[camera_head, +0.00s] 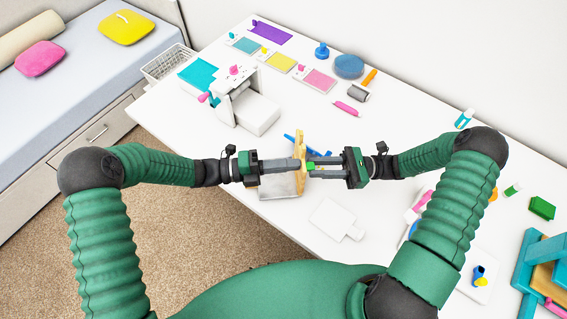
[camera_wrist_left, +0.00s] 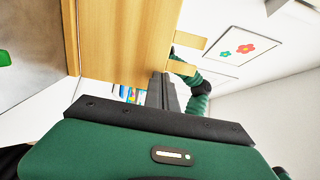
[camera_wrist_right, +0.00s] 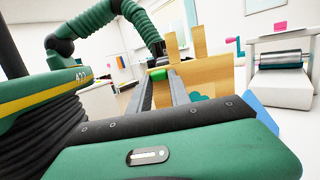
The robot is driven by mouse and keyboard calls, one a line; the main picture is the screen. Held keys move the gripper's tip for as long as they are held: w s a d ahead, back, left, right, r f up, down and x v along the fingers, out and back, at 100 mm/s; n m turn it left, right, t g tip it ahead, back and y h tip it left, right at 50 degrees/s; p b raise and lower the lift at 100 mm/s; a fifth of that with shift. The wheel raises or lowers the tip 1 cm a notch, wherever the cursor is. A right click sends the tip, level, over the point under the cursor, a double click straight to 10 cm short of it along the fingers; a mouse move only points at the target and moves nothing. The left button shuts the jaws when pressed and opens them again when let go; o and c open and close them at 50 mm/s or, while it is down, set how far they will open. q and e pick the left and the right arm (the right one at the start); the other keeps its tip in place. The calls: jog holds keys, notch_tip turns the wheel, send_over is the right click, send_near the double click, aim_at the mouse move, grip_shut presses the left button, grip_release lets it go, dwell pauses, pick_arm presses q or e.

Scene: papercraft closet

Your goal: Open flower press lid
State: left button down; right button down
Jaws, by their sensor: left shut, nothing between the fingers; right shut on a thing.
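The flower press lid (camera_head: 301,150) is a light wooden board standing roughly upright, edge-on in the head view. Its flat face and two tabs fill the upper left wrist view (camera_wrist_left: 128,40). It also shows in the right wrist view (camera_wrist_right: 185,85), with a teal shape low on it. A greyish base (camera_head: 277,187) lies below it. My right gripper (camera_head: 313,164) is shut on a small green piece (camera_wrist_right: 158,74) at the lid. My left gripper (camera_head: 297,164) is shut and empty, its fingertips close against the lid's other side; contact is unclear.
A white press machine (camera_head: 245,100) with a pink knob stands left of the lid. A blue item (camera_head: 292,143) lies behind it. A white card (camera_head: 336,219) lies in front right. Coloured cards (camera_head: 318,80) and tools are farther back. The table's front edge is near.

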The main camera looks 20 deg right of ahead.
jog(key=shift+s+f, duration=0.1)
jog(key=shift+f, duration=0.15)
jog(key=c, duration=1.2)
grip_release()
jog(key=shift+c, duration=0.2)
jog(key=shift+o, duration=0.2)
jog(key=shift+r, duration=0.1)
